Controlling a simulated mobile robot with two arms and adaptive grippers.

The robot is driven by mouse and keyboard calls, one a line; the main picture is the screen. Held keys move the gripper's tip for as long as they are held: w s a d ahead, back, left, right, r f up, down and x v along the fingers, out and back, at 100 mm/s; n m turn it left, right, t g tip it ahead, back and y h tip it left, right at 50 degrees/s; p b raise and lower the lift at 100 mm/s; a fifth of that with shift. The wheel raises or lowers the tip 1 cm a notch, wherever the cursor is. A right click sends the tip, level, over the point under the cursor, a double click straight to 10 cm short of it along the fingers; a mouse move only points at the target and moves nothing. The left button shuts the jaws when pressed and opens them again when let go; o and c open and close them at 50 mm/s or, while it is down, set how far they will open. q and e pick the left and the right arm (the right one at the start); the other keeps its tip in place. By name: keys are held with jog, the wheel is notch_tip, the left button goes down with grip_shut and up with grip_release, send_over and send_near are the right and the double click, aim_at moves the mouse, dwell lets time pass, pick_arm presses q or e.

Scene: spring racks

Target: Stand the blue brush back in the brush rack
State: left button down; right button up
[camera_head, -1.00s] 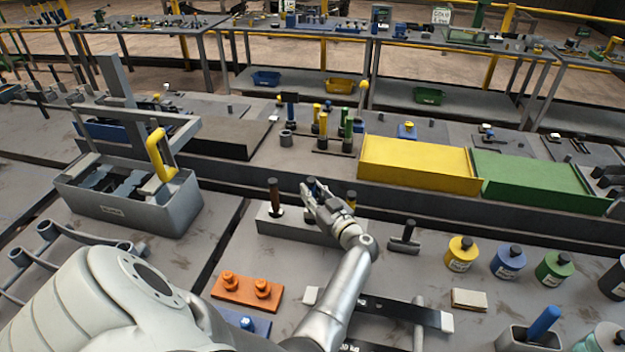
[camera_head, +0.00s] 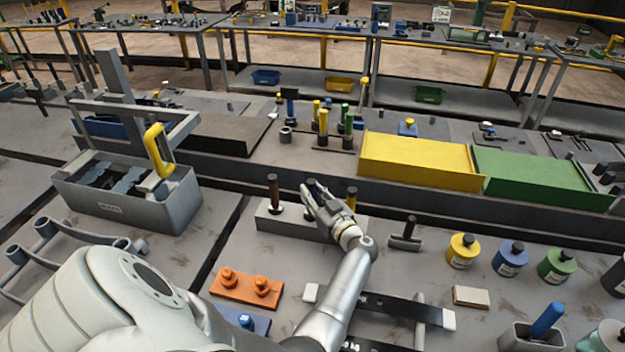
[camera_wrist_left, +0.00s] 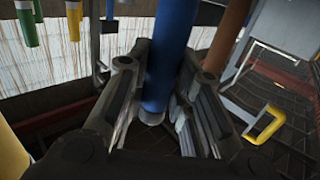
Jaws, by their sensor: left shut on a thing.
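My left gripper (camera_head: 314,192) is shut on the blue brush, at the grey brush rack (camera_head: 290,226). In the left wrist view the brush's blue handle (camera_wrist_left: 170,55) stands between the two fingers (camera_wrist_left: 155,105). In the head view the gripper hides nearly all of it. A brown-handled brush (camera_head: 273,188) stands in the rack left of the gripper, and a yellow-handled one (camera_head: 351,197) stands right behind it. I cannot tell whether the blue brush's lower end touches the rack. My right gripper is not in view.
A grey bin (camera_head: 150,205) with a yellow handle (camera_head: 158,150) stands left. An orange plate (camera_head: 245,288) with two knobs lies in front of the rack. A black-handled tool (camera_head: 405,238) and several jars (camera_head: 508,262) are to the right. Yellow (camera_head: 420,162) and green (camera_head: 540,180) trays stand behind.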

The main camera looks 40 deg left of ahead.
aim_at(312, 182)
pick_arm(q)
jog(key=shift+f, duration=0.4)
jog(key=c, duration=0.7)
grip_release()
jog(key=shift+r, duration=0.15)
notch_tip(312, 182, up, 7)
jog(key=p, duration=0.7)
dwell(0.4)
